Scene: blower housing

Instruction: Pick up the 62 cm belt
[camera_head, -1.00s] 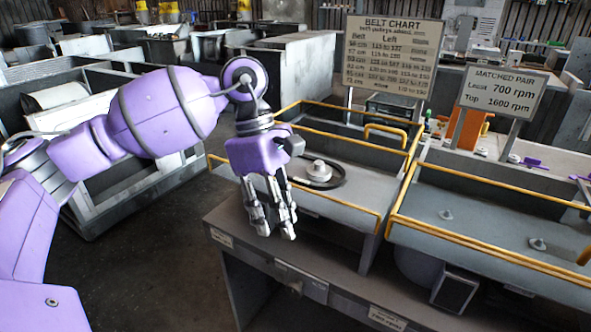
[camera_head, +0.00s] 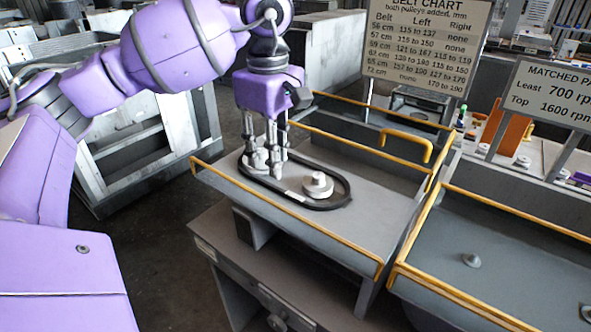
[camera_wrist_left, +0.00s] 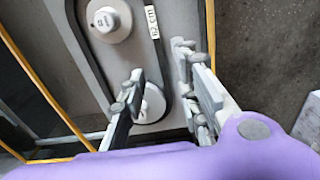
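A black belt (camera_head: 335,203) lies as a long loop around two pulleys in the left yellow-railed tray. A white tag on its near strand shows in the left wrist view (camera_wrist_left: 153,22); it ends in "2 cm", but I cannot read the first digit surely. My left gripper (camera_head: 265,166) points down over the loop's left end. In the left wrist view its open fingers (camera_wrist_left: 160,95) stand apart on either side of the tagged strand (camera_wrist_left: 171,50), one over the inside of the loop. I cannot tell whether they touch it. My right gripper is out of view.
A stepped pulley (camera_head: 317,186) stands inside the loop's right end; another pulley (camera_wrist_left: 152,103) sits near my left fingers. Yellow rails (camera_head: 290,222) edge the tray. The belt chart (camera_head: 425,52) stands behind, and a second tray (camera_head: 500,252) lies at right.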

